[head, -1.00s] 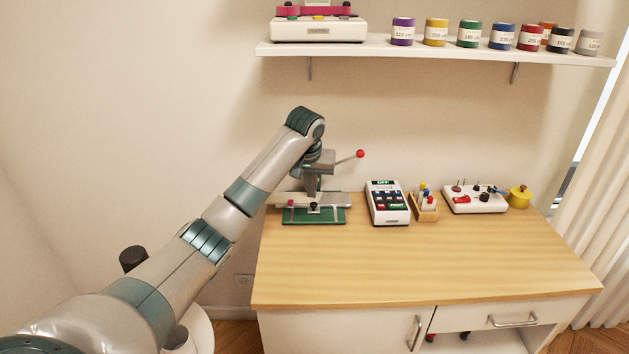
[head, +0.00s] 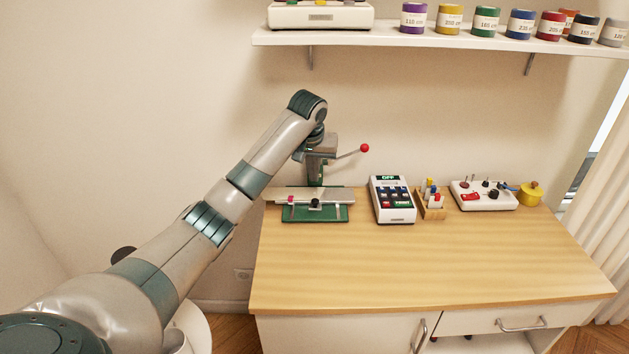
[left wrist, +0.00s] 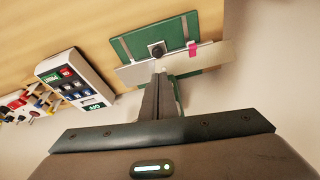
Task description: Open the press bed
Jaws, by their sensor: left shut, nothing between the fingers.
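The press (head: 316,213) stands at the back left of the wooden table. It has a green base, an upright column and a lever with a red ball (head: 364,148). Its pale grey bed plate (head: 335,197) lies flat over the base, with a pink piece at its left and a black knob (head: 315,203) at front. The left wrist view also shows the black knob (left wrist: 157,50). My left gripper (left wrist: 162,79) is shut and empty, close to the press column above the bed; whether it touches the press I cannot tell. My right gripper is out of view.
A keypad box (head: 392,199), a small holder (head: 431,203), a white control panel (head: 483,195) and a yellow pot (head: 530,194) stand to the right along the back. The table's front (head: 420,262) is clear. A shelf (head: 440,42) with spools hangs above.

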